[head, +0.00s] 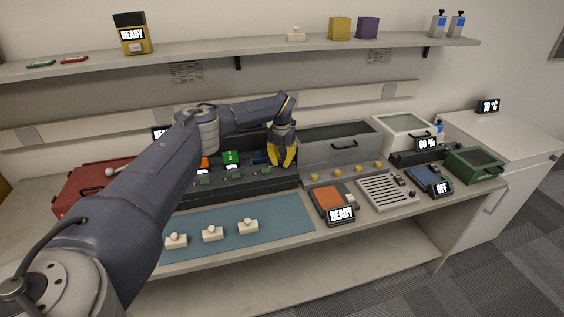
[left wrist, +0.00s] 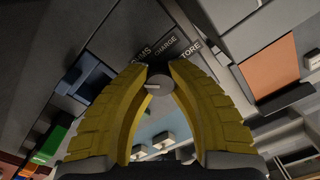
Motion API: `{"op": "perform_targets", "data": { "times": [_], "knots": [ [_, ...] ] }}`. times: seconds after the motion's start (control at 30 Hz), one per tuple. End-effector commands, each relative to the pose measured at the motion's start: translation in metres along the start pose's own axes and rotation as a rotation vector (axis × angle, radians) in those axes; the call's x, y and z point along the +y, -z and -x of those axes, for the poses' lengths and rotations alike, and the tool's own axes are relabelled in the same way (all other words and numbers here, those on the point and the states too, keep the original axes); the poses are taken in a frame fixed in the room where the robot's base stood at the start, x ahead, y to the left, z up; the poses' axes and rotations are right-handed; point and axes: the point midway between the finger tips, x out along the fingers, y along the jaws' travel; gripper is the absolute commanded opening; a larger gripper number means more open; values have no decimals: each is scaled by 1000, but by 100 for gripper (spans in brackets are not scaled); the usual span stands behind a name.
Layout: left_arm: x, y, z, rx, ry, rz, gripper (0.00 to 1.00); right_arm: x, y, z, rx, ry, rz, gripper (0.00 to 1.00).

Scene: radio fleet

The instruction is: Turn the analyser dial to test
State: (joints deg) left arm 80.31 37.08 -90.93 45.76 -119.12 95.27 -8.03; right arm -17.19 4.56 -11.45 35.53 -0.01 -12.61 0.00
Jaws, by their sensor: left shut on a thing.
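My left gripper (head: 284,158) has yellow fingers and is at the right end of the dark rack in the head view. In the left wrist view its fingertips (left wrist: 158,76) are closed around a round grey dial (left wrist: 160,86) with a white pointer line. Labels reading CHARGE and STORE, and one partly hidden ending in MS, are just beyond it. I see no TEST label. The fingers hide the dial in the head view. I cannot tell which device is the analyser. My right gripper is not in view.
A blue mat (head: 285,211) with several white pieces lies at the front. An orange-topped device (head: 328,199) reads READY, and a blue one (head: 428,177) reads OFF. A grey lidded bin (head: 345,150) stands right of the gripper. A shelf (head: 210,52) runs above.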

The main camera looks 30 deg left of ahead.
Motion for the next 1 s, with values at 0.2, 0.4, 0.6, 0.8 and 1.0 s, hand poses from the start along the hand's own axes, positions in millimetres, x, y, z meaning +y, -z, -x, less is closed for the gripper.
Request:
{"op": "perform_targets", "data": {
  "times": [0.2, 0.4, 0.6, 0.8, 1.0],
  "knots": [
    [0, 1, -1, 3, 0, 1, 30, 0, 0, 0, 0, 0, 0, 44],
    [0, 0, 0, 1, 0, 1, 52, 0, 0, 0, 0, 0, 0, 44],
    [0, 0, 0, 1, 0, 1, 52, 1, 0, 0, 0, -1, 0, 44],
    [0, 0, 10, -1, 1, 1, 52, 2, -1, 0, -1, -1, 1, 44],
    [0, -1, 42, -2, 1, 1, 52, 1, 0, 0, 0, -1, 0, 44]
  ]
}}
